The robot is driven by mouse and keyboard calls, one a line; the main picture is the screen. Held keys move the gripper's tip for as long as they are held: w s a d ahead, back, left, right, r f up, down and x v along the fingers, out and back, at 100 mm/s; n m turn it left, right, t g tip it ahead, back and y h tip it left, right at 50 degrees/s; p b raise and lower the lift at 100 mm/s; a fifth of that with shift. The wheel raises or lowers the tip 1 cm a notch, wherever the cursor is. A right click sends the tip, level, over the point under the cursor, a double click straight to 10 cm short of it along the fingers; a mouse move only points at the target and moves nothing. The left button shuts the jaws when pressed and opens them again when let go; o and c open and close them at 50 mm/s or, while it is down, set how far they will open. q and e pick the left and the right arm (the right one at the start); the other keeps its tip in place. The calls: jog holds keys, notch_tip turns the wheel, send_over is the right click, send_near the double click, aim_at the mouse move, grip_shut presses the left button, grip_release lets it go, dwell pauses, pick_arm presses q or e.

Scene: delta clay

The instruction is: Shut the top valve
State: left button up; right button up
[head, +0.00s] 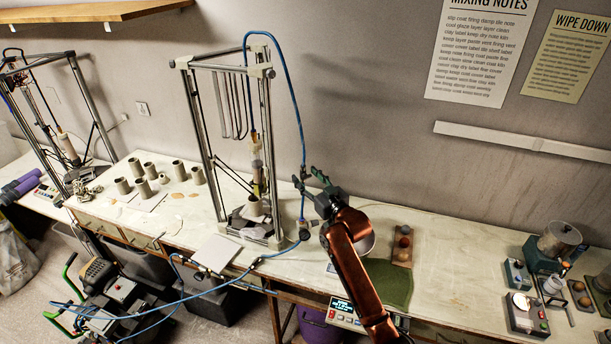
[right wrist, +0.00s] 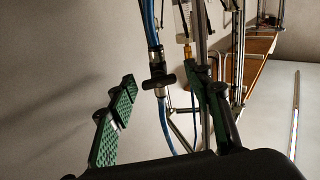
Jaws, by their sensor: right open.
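The top valve (head: 304,172) sits on the upright blue hose beside the delta printer's right post. In the right wrist view the valve (right wrist: 157,72) is dark with metal fittings, and a black lever-like part appears to stick out crosswise to the hose. My right gripper (head: 308,180) is at the valve in the head view. In the right wrist view its green-padded fingers (right wrist: 162,88) are spread, with the valve and hose showing between them. I cannot tell whether a finger touches the valve. My left gripper is not in view.
The printer frame (head: 266,130) stands close left of my gripper. Another valve (head: 304,234) is lower on the hose line. Grey clay cups (head: 197,175) stand on the bench to the left.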

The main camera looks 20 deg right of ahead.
jog(key=shift+w, duration=0.35)
jog(key=shift+c, duration=0.4)
jog(key=c, duration=1.1)
jog(key=shift+o, duration=0.2)
jog(key=shift+r+m+p, duration=0.1)
jog(key=shift+m+p, duration=0.6)
jog(key=shift+p, duration=0.25)
jog(key=shift+m, duration=0.4)
jog(key=o, duration=1.1)
jog(key=shift+o, duration=0.2)
